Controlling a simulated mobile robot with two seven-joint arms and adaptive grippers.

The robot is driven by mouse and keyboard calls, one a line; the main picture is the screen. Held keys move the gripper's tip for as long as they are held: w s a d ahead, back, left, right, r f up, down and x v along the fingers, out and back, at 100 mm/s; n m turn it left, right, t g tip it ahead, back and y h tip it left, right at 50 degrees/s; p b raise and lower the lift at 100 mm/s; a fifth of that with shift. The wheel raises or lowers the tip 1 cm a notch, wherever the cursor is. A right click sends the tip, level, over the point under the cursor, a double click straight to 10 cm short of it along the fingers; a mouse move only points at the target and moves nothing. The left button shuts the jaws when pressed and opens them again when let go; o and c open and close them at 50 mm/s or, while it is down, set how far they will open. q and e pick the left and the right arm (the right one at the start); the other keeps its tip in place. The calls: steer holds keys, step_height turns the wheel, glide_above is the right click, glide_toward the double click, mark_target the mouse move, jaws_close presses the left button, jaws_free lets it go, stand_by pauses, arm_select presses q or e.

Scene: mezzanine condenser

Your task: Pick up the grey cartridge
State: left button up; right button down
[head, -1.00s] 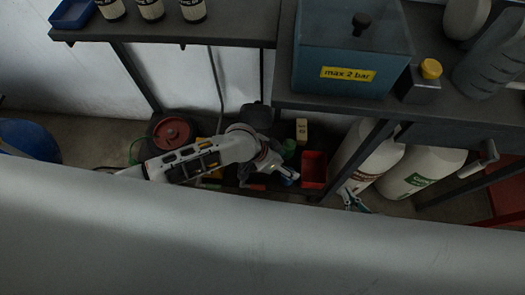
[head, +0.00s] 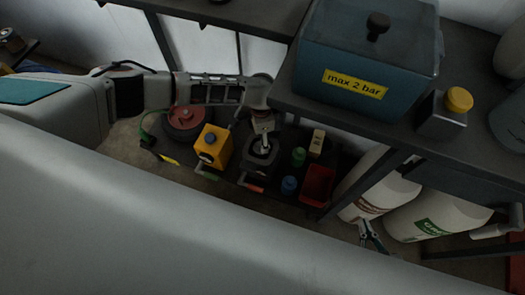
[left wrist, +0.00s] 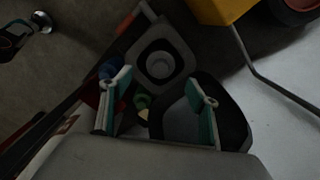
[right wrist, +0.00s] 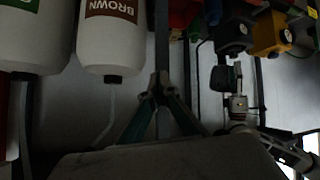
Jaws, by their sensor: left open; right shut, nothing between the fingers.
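A dark grey block with a round top (head: 262,152), which I take for the grey cartridge, stands on the low shelf beside a yellow block. It also shows in the left wrist view (left wrist: 178,42). My left gripper (head: 264,128) is above it, open and empty, and partly covers it in the head view. In the left wrist view the open fingers (left wrist: 158,84) are apart from it, with a dark rounded thing (left wrist: 235,125) behind one finger. My right gripper (head: 369,236) is shut and empty, low beside the white bottles; its fingers (right wrist: 160,80) meet in the right wrist view.
The yellow block (head: 213,147), a red reel (head: 186,117), a green cap (head: 298,156), a blue cap (head: 289,185) and a red bin (head: 318,184) crowd the low shelf. The upper shelf holds a blue tank (head: 365,50) and a grey box with a yellow knob (head: 442,117).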

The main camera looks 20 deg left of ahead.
mark_target(260, 145)
arm_select(q)
step_height(260, 145, down, 6)
steer(key=shift+s+a+f+b, duration=0.15)
steer(key=shift+f+b, duration=0.1)
steer(key=shift+b, duration=1)
steer(key=shift+w+r, duration=0.2)
steer(key=shift+r, duration=0.05)
steer(key=c, duration=1.7)
